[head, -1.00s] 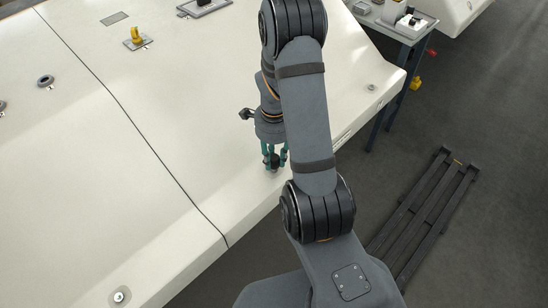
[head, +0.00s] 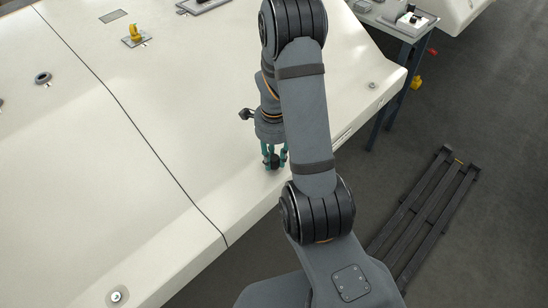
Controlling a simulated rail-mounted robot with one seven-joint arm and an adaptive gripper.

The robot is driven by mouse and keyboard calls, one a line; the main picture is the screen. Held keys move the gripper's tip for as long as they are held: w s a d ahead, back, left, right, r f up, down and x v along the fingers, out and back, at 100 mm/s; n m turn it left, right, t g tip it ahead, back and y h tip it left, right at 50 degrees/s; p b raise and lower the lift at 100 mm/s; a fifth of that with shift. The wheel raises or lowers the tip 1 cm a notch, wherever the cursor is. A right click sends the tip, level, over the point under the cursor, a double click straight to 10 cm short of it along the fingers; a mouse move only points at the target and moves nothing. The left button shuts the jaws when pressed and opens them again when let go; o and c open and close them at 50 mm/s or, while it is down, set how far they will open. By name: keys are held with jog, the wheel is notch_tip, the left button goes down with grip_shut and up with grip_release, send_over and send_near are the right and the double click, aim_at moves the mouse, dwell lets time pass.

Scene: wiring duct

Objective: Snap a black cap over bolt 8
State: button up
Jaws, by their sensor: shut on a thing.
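My gripper (head: 274,158) points down at the white duct surface (head: 190,120) near its front edge, with teal fingers. It is shut on a small black cap (head: 272,163), which sits between the fingertips at or just above the surface. I cannot tell whether the cap touches the surface. Any bolt under the cap is hidden. A bare silver bolt (head: 116,297) in a round recess shows at the lower left, and another small bolt (head: 372,86) shows at the right. No bolt number can be read.
A yellow fitting (head: 135,34) and a dark ring (head: 43,78) stand on the duct. A side table (head: 408,25) holds small items at the upper right. A dark slatted rack (head: 425,215) lies on the floor. A seam (head: 130,118) crosses the duct.

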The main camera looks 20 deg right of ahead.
aim_at(274, 158)
jog(key=shift+f+b, duration=0.7)
jog(key=shift+f, duration=0.1)
jog(key=o, duration=0.8)
jog(key=shift+o, duration=0.2)
notch_tip(274, 158, up, 12)
notch_tip(274, 158, down, 12)
jog(key=shift+r, duration=0.15)
jog(key=shift+r+p, duration=0.45)
jog(key=shift+p, duration=0.15)
jog(key=shift+f, duration=0.1)
